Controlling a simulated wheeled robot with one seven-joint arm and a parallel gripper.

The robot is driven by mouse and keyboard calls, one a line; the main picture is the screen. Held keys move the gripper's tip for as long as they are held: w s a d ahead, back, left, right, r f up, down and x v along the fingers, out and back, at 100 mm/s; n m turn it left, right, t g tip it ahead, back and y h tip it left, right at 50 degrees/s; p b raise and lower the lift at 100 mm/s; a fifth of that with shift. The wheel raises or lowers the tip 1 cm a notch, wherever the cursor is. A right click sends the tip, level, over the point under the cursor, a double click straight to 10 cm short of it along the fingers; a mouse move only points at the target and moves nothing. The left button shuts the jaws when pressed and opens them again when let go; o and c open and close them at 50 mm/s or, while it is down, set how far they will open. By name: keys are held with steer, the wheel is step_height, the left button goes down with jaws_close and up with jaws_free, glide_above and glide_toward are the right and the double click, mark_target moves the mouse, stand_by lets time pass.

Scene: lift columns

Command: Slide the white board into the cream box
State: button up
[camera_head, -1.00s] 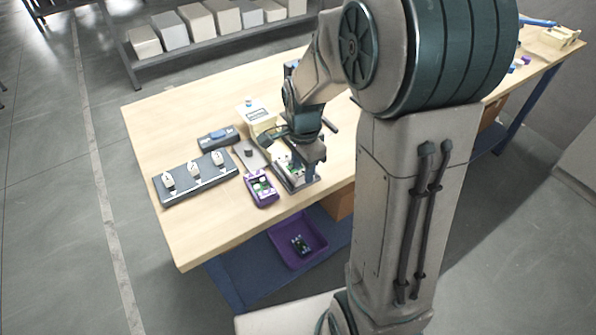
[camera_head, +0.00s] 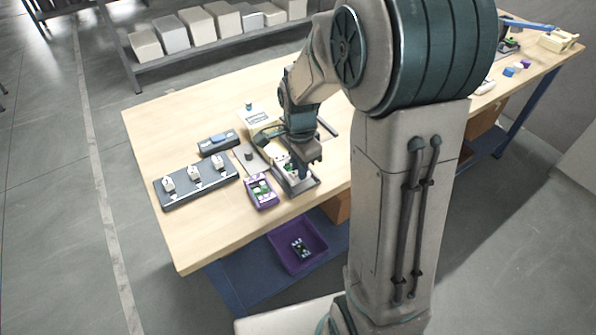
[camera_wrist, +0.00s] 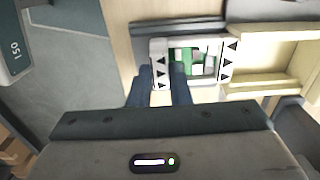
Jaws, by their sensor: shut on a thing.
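The white board (camera_wrist: 158,62) has a green middle with pale blocks and black triangles along two sides. In the wrist view, my gripper (camera_wrist: 163,88) is shut on its near left part. The cream box (camera_wrist: 268,85) lies just right of the board, its open side facing it. The board's right edge is at the box's mouth; how far it reaches inside I cannot tell. In the head view, the cream box (camera_head: 257,119) is partly hidden by my arm, and my gripper (camera_head: 306,172) is above the grey tray (camera_head: 303,188).
A purple holder (camera_head: 263,203) with a similar board stands left of the grey tray. A dark rack (camera_head: 205,191) with several white pieces and a grey device (camera_head: 217,143) lie farther left. A purple bin (camera_head: 298,258) is below the table edge. The table's left front is clear.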

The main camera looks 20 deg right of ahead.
steer(key=shift+w+a+p, duration=0.25)
steer(key=shift+w+a, duration=0.2)
steer(key=shift+w, duration=0.95)
steer(key=shift+w+a+p, duration=0.2)
steer(key=shift+w+a, duration=0.25)
steer(key=shift+w, duration=0.9)
steer(key=shift+w+a+p, duration=0.25)
steer(key=shift+w+a, duration=0.2)
steer(key=shift+w, duration=0.95)
steer(key=o, duration=0.7)
steer(key=shift+o, duration=0.2)
steer(key=shift+r+p, duration=2.1)
steer(key=shift+r, duration=0.95)
steer(key=s+d+r+n+t, duration=0.1)
steer(key=s+r+n, duration=0.2)
steer(key=s+n, duration=0.2)
steer(key=s+d+r+n+t, duration=0.1)
steer(key=s+r+n, duration=0.3)
steer(key=s, duration=0.7)
steer(key=s+d+r+n+t, duration=0.1)
steer(key=s+r+n, duration=0.3)
steer(key=s, duration=0.4)
steer(key=shift+s+d+n, duration=0.15)
steer(key=shift+d+n, duration=0.15)
steer(key=shift+n, duration=0.5)
